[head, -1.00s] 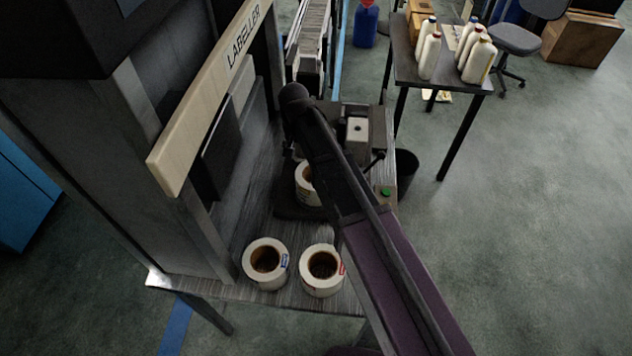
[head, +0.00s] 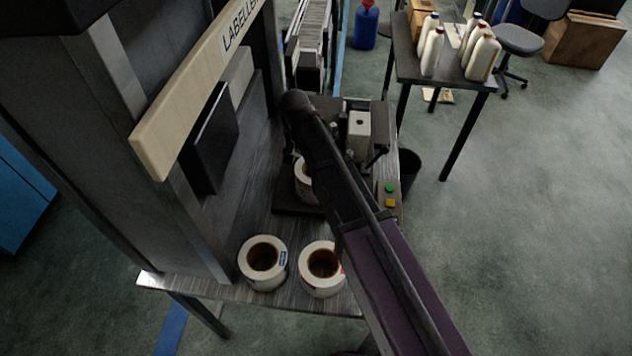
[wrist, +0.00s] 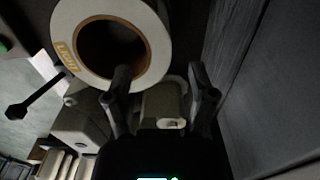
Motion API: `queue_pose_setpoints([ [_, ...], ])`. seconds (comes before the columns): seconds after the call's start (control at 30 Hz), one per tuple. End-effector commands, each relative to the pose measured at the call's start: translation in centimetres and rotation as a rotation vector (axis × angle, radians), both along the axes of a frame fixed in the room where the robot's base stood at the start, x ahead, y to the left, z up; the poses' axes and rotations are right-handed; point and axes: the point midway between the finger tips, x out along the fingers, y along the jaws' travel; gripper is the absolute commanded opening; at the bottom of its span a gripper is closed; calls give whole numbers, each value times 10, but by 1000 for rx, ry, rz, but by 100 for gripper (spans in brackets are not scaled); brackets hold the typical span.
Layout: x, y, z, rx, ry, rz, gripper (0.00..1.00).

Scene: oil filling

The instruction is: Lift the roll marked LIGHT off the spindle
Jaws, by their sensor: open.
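The roll marked LIGHT (wrist: 72,33) is a white roll with a yellow-orange tag and a wide dark core, at the top left of the wrist view. In the head view a white roll (head: 301,180) sits on the labelling machine, partly hidden behind my arm. My gripper (wrist: 160,74) is open in the wrist view, with nothing held between its fingers. Its left finger overlaps the roll's lower right rim, its tip by the core's edge; I cannot tell whether it touches. The right finger is clear of the roll. The spindle cannot be made out.
Two more white rolls, one with a blue tag (head: 263,263) and one with a red tag (head: 320,268), stand at the bench's (head: 215,289) near edge. The LABELLER sign (head: 190,95) and dark cabinet flank the left. Green (head: 390,188) and yellow (head: 390,203) buttons are on the right.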

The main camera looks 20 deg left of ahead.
Motion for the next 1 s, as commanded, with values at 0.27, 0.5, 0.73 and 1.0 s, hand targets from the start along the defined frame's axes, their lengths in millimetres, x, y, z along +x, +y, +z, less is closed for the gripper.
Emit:
queue_pose_setpoints([
  [0.27,0,0,-24,0,0,0,73],
  [0.5,0,0,-32,0,0,-1,73],
  [0.73,0,0,-31,0,0,-1,73],
  [1.0,0,-1,-34,0,0,-1,73],
])
